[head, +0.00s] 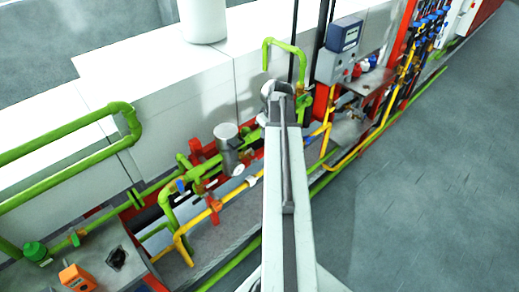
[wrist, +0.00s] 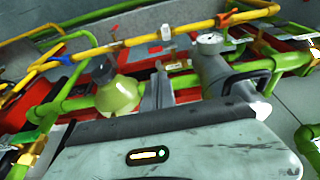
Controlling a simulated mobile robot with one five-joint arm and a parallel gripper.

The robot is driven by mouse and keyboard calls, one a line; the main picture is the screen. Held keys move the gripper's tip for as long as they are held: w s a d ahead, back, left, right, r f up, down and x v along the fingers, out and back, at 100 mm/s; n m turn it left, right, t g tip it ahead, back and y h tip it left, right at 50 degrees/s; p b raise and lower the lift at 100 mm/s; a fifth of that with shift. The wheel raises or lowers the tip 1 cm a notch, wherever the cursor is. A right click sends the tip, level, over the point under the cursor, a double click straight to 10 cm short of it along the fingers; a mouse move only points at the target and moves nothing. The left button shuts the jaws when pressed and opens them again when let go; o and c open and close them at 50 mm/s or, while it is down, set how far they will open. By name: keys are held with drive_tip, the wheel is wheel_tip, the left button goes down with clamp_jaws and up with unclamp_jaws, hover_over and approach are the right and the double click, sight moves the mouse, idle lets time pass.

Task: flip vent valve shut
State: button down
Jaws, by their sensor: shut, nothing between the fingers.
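In the wrist view, the pale housing of my gripper fills the bottom. The narrow fingers of my gripper (wrist: 159,70) rise from its middle, shut and empty. A small pale tag-like part (wrist: 179,66) lies just right of the fingertips; contact cannot be told. On the yellow pipe (wrist: 85,54) beyond is a small orange-red handle (wrist: 115,45). In the head view, small valve handles show left of my arm, one blue (head: 181,186) and one white (head: 252,181). Which is the vent valve cannot be told. My arm hides my gripper there.
In the head view, green pipes (head: 65,150) and a white wall crowd the left. Open grey floor (head: 430,190) lies right.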

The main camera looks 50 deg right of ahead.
sight(259, 156)
drive_tip(key=b+x, duration=0.4)
drive_tip(key=s+b+x, duration=0.1)
drive_tip(key=b+x, duration=0.8)
drive_tip(key=x, duration=0.1)
drive_tip(key=shift+s+d+f+b, duration=0.1)
drive_tip(key=shift+s+f+b, duration=0.05)
drive_tip(key=shift+f+b, duration=0.2)
drive_tip(key=shift+r, duration=0.15)
